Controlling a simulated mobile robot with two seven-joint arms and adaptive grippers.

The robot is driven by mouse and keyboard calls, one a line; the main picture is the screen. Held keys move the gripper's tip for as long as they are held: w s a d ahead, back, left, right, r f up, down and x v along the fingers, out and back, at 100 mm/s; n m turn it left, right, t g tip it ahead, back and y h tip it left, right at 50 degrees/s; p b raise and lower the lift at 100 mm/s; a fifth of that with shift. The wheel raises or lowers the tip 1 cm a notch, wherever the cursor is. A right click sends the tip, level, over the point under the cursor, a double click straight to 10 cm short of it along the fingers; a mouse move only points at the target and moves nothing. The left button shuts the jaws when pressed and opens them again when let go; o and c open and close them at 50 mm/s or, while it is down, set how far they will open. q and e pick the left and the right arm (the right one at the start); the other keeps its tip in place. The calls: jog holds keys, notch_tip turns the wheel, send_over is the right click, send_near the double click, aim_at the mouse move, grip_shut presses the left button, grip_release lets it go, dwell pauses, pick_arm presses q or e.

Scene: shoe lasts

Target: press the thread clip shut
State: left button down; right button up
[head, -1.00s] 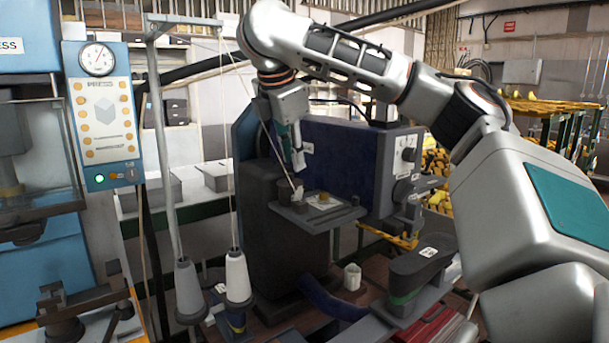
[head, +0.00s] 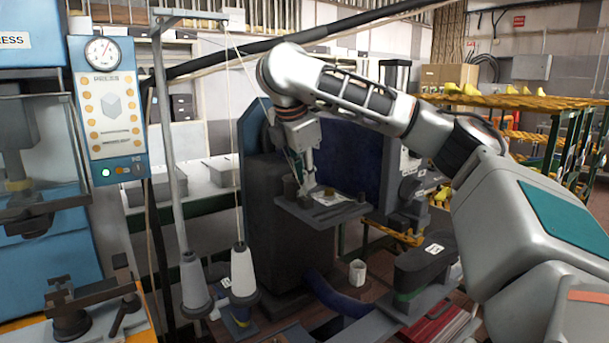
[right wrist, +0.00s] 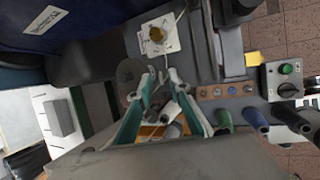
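My right gripper (head: 308,178) reaches down over the small grey plate (head: 345,212) on the front of the dark blue machine. In the right wrist view its two teal-sided fingers (right wrist: 163,77) slope toward each other, with a visible gap between the tips. Small grey parts (right wrist: 168,88) show between and just below the fingers; the thread clip cannot be made out clearly among them. Whether the fingers grip anything is unclear. A pale thread (head: 263,88) runs down to the place by the gripper, where the fingertips are small and partly merged with the parts. My left gripper is out of view.
A white card with a brass-coloured knob (right wrist: 156,36) lies beside the fingers. Thread cones (head: 242,275) hang or stand at front left. A white cup (head: 357,272) and a dark shoe last (head: 425,262) are below right. A control box (right wrist: 287,80) stands nearby.

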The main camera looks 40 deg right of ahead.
grip_shut()
